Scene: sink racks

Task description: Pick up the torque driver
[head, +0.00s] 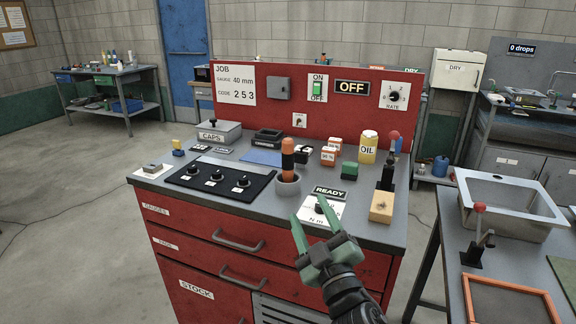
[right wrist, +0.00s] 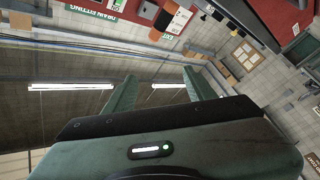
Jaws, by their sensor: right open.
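My right gripper (head: 308,210) is open and empty, in front of the bench top's front edge and below and right of the driver in the head view. It is apart from the driver. My left gripper is not in view.
A black panel with several knobs (head: 216,178) lies left of the holder. A sink (head: 510,195) is at right.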

